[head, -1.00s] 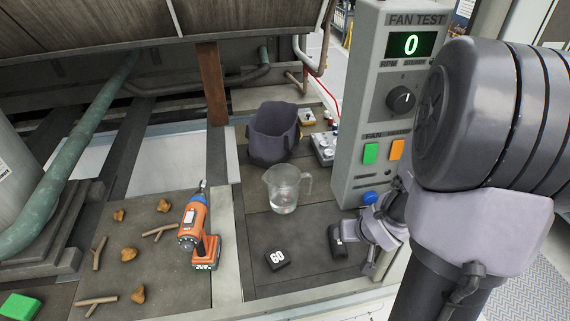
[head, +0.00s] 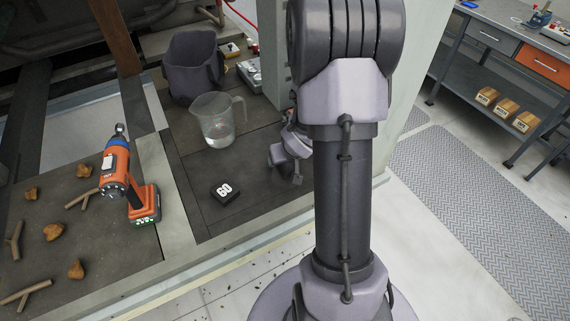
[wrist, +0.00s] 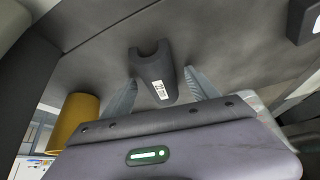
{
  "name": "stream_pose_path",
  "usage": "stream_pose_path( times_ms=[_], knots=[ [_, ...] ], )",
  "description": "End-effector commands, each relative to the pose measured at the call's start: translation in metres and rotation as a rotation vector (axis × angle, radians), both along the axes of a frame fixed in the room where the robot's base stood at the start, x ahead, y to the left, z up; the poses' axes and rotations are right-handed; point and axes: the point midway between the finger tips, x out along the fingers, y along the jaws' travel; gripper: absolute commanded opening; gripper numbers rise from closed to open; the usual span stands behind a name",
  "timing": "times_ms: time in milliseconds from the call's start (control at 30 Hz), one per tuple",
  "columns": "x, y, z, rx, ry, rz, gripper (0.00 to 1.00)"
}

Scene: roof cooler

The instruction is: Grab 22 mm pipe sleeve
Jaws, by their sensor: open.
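The pipe sleeve (wrist: 153,72) is a dark half-round piece with a channel on top and a small white label, too small to read surely. In the wrist view it lies on the dark surface, ahead of and between the two grey fingertips of my gripper (wrist: 160,92). The fingers are spread apart, with gaps visible on both sides of it, and do not grip it. In the head view my gripper (head: 291,165) is low over the dark mat, partly behind my arm.
A black block marked 60 (head: 227,193) lies left of my gripper. A clear jug (head: 216,122) with liquid and a dark bin (head: 192,68) stand behind. An orange drill (head: 124,180), twigs and brown lumps are further left. The wrist view shows a mustard cylinder (wrist: 77,118).

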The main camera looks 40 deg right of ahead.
Motion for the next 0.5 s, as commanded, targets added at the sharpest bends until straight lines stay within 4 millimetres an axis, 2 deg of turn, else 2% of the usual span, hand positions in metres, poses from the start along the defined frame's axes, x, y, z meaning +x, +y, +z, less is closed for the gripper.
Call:
stream_pose_path(
  times_ms=[400,500],
  knots=[
    [-0.0006,0.0001,-0.0010,0.000,0.000,0.000,0.69],
    [-0.0005,0.0001,-0.0004,0.000,0.000,0.000,0.49]
  ],
)
